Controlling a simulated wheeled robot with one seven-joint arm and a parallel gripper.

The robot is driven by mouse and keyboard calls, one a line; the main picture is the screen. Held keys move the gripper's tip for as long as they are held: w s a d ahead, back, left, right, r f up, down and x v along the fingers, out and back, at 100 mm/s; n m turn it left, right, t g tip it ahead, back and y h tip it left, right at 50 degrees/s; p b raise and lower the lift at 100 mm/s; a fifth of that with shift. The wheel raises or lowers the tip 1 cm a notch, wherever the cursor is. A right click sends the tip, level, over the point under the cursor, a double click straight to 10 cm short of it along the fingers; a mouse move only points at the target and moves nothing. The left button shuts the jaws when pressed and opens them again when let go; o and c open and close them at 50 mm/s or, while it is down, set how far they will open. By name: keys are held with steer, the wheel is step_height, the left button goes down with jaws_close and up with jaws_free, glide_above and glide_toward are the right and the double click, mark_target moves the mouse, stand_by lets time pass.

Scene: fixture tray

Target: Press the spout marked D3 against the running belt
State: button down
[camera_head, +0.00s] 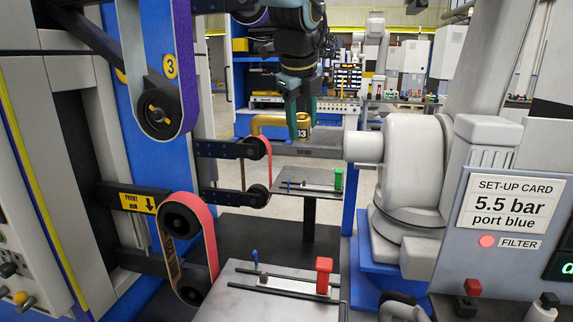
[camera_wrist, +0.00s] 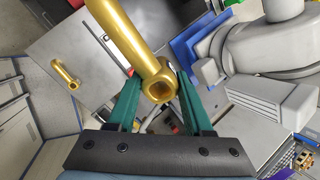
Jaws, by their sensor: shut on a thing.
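In the head view my gripper (camera_head: 302,105) has teal fingers pointing down. It is shut on a gold spout (camera_head: 270,120) whose body reads "D3". The spout's bent tube reaches left from the fingers, and its left end is just above the small pink belt (camera_head: 266,150) in the picture. I cannot tell whether they touch. Other belts are a purple-edged one (camera_head: 187,60) by a yellow "3" and a red one (camera_head: 208,230). I cannot tell which runs.
Another gold piece (camera_wrist: 66,75) lies apart in the wrist view. A fixture plate with a green block (camera_head: 338,179) stands below the gripper; a nearer plate has a red block (camera_head: 324,275). A white robot arm (camera_head: 405,170) and a set-up card (camera_head: 506,207) are on the right.

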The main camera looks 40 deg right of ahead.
step_height(320, 180, up, 4)
steer(key=shift+s+d+f, duration=0.1)
steer(key=shift+d+f, duration=0.05)
steer(key=shift+r, duration=0.3)
steer(key=shift+w+a+b, duration=0.35)
steer(key=shift+w+a, duration=0.55)
steer(key=shift+w, duration=0.5)
steer(key=shift+w+a+b, duration=0.35)
steer(key=shift+w+a, duration=0.55)
steer(key=shift+w, duration=0.45)
steer(key=shift+w+a+b, duration=0.35)
steer(key=shift+w+a, duration=0.55)
steer(key=shift+w, duration=0.5)
steer(key=c, duration=0.9)
jaws_free()
jaws_close()
